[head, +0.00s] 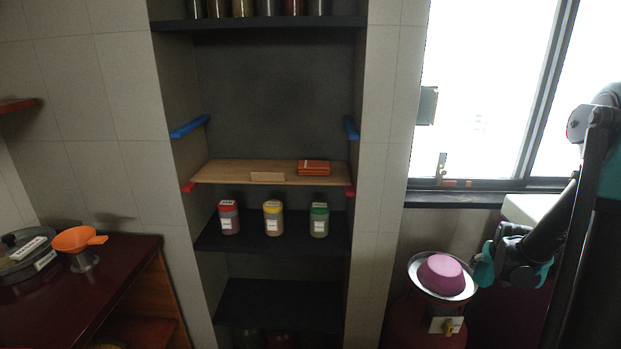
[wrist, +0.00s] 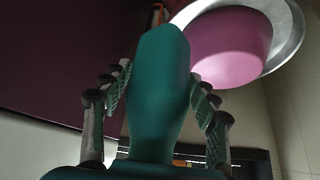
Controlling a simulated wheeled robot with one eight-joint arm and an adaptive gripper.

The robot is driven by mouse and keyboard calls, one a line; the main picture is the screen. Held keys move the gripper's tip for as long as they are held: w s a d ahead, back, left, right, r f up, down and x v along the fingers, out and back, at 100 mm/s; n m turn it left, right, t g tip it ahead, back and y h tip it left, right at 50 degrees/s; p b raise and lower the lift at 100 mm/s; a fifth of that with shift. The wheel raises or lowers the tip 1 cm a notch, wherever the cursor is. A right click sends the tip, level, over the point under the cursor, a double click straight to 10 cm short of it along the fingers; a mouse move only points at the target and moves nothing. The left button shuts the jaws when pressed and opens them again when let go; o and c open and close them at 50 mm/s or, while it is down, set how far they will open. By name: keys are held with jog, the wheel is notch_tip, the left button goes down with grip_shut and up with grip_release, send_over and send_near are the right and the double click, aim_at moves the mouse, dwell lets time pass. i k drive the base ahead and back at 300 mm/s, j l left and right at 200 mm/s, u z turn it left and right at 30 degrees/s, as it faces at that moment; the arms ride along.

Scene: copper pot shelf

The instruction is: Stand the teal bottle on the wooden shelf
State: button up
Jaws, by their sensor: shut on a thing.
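The teal bottle (wrist: 160,85) fills the middle of the wrist view, between the two fingers of my gripper (wrist: 162,98), which is shut on it. In the head view my gripper (head: 497,262) is at the lower right, below the window and beside the purple bowl. A teal patch there, next to the bowl, looks like the bottle (head: 484,270); most of it is hidden or too small to make out. The wooden shelf (head: 240,171) is a light board in the dark niche at the centre, well to the left of my gripper.
An orange folded item (head: 314,167) lies on the wooden shelf's right part; a small tag (head: 268,177) is at its front edge. Three jars (head: 273,219) stand below. The purple bowl (head: 440,274) sits on a metal dish (head: 415,268). The shelf's left and middle are clear.

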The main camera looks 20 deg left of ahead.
aim_at(235, 171)
jog(key=k+u, duration=0.1)
jog(key=u, duration=0.6)
jog(key=k+u, duration=0.15)
jog(key=u, duration=0.2)
